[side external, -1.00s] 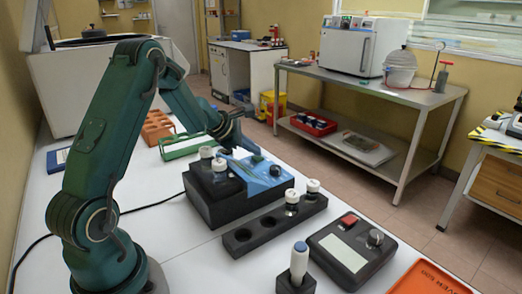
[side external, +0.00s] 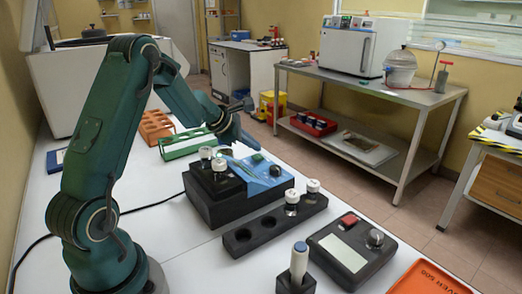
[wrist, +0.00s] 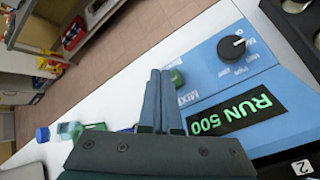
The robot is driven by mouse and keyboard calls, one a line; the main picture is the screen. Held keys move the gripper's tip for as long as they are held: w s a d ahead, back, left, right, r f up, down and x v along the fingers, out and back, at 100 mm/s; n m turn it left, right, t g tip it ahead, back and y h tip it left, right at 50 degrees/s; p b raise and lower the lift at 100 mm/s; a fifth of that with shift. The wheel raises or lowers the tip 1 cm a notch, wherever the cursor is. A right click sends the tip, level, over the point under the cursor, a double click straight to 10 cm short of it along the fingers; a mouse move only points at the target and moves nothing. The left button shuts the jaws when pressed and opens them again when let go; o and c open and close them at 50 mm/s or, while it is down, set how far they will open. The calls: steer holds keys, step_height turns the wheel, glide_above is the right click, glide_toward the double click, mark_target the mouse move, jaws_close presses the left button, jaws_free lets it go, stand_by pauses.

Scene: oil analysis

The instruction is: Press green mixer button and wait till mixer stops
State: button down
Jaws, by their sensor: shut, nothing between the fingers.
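The mixer is a black block with a blue control panel (side external: 265,182) in the side view. In the wrist view its blue panel (wrist: 205,70) carries a dark knob (wrist: 231,47) and a display (wrist: 230,115) reading "RUN 500" in green. The green button (wrist: 177,77) shows partly beside my fingertips, which hide the rest of it. My gripper (wrist: 160,73) is shut and empty, with its tips at the button; I cannot tell whether they touch it. In the side view my gripper (side external: 238,145) points down over the mixer's far side. White-capped vials (side external: 219,164) stand in the mixer.
A black rack (side external: 265,228) holds two white-capped vials in front of the mixer. A black device (side external: 350,250) with a red button and knob, a pen holder (side external: 296,280) and an orange tray (side external: 430,279) stand nearer. Green (side external: 188,145) and orange racks (side external: 156,126) stand behind.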

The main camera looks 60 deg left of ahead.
mark_target(253, 157)
steer(key=shift+r, duration=2.5)
